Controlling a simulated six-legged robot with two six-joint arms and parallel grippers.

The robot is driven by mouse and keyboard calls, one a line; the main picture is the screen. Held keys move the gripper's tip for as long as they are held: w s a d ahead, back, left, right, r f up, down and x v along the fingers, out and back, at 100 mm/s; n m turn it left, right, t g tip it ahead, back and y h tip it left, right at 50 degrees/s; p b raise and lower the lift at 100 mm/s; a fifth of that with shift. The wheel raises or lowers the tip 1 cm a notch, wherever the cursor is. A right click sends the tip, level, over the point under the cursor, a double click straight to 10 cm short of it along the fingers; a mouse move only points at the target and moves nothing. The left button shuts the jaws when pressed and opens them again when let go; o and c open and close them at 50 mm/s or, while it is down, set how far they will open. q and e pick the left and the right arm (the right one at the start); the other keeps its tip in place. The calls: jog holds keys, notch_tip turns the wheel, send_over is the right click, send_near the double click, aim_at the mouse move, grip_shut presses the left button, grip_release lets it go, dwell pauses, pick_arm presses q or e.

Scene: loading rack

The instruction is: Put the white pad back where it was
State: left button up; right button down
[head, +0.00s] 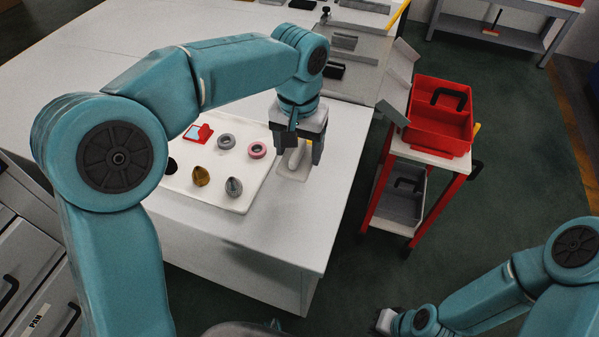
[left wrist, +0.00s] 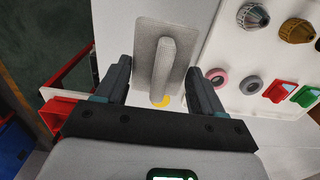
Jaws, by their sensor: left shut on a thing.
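The white pad (head: 292,174) is a flat pale plate with an upright grip bar, at the right edge of the white tray (head: 228,203). In the left wrist view the pad (left wrist: 147,42) lies between the fingers, its bar pointing toward the camera and a yellow spot by the bar's near end. My left gripper (head: 303,152) points down over the pad and is shut on it; in the left wrist view its fingers (left wrist: 160,85) stand on either side. I cannot tell whether the pad touches the table. My right gripper (head: 386,320) is at the bottom edge, its jaws unclear.
The tray holds two rings, two bulb-shaped parts, a red piece (head: 204,133) and a dark piece. The white table (head: 270,245) is clear in front. A red crate (head: 425,130) stands on a red-legged cart to the right. Grey sloped racks stand behind.

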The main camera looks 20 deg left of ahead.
aim_at(301, 159)
pick_arm(q)
jog(key=f, duration=0.3)
jog(key=shift+w+d+f, duration=0.15)
jog(key=shift+w+f, duration=0.05)
jog(key=shift+f, duration=0.2)
notch_tip(301, 159, down, 4)
jog(key=shift+s+r, duration=0.15)
jog(key=shift+r, duration=0.1)
jog(key=shift+f, duration=0.2)
